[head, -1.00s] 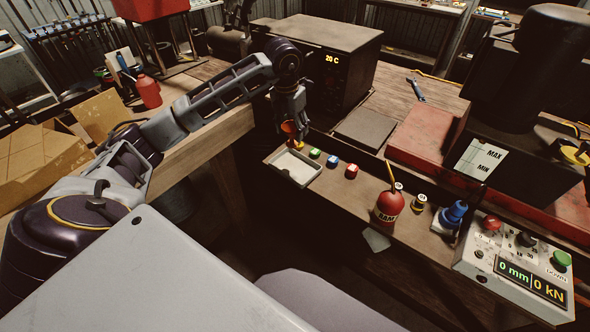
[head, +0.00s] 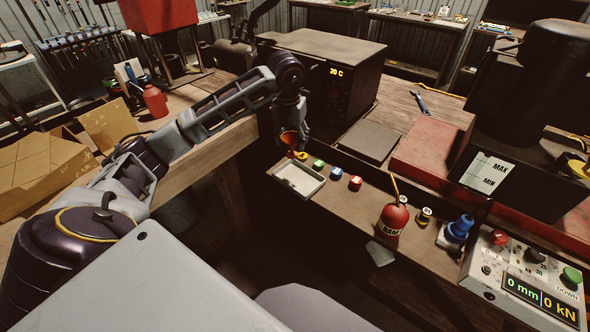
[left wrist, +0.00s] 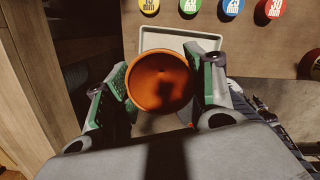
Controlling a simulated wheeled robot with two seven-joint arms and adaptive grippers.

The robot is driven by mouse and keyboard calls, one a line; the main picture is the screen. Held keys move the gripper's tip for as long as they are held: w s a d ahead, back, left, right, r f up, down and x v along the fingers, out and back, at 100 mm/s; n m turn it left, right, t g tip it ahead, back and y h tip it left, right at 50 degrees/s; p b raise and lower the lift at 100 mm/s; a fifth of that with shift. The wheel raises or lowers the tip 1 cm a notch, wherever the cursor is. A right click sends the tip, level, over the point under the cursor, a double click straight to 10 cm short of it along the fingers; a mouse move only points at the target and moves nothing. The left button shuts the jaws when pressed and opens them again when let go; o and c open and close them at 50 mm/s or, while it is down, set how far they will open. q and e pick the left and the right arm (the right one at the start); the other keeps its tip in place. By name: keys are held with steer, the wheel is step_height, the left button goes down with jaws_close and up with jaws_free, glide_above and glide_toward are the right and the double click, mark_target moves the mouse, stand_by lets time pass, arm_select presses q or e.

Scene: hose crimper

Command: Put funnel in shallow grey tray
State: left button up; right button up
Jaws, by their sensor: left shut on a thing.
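An orange-brown funnel (head: 289,138) is held in my left gripper (head: 291,128). In the left wrist view the funnel's round wide mouth (left wrist: 160,80) faces the camera, between the two green-padded fingers. The gripper is shut on it. The shallow grey tray (head: 299,180) lies on the bench ledge near its left end and looks empty. In the head view the funnel is just behind the tray's back edge. In the left wrist view the tray (left wrist: 180,40) shows partly behind the funnel, which hides much of it. The funnel appears above the ledge; its exact height is unclear. My right gripper is not in view.
Yellow, green, blue and red capped pieces (head: 336,172) stand in a row beside the tray. A red oil can (head: 393,219) and a control panel (head: 528,275) are further right. A dark oven box (head: 325,85) stands behind the gripper.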

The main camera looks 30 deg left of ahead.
mark_target(292, 154)
arm_select(q)
step_height(292, 154, down, 4)
steer(key=shift+f, duration=0.75)
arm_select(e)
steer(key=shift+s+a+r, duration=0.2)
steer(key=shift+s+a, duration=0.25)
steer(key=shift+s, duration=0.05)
arm_select(q)
steer(key=shift+f, duration=0.1)
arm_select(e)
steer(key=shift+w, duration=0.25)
arm_select(q)
steer(key=shift+f, duration=0.25)
steer(key=shift+f+p, duration=0.4)
steer(key=shift+f, duration=1.15)
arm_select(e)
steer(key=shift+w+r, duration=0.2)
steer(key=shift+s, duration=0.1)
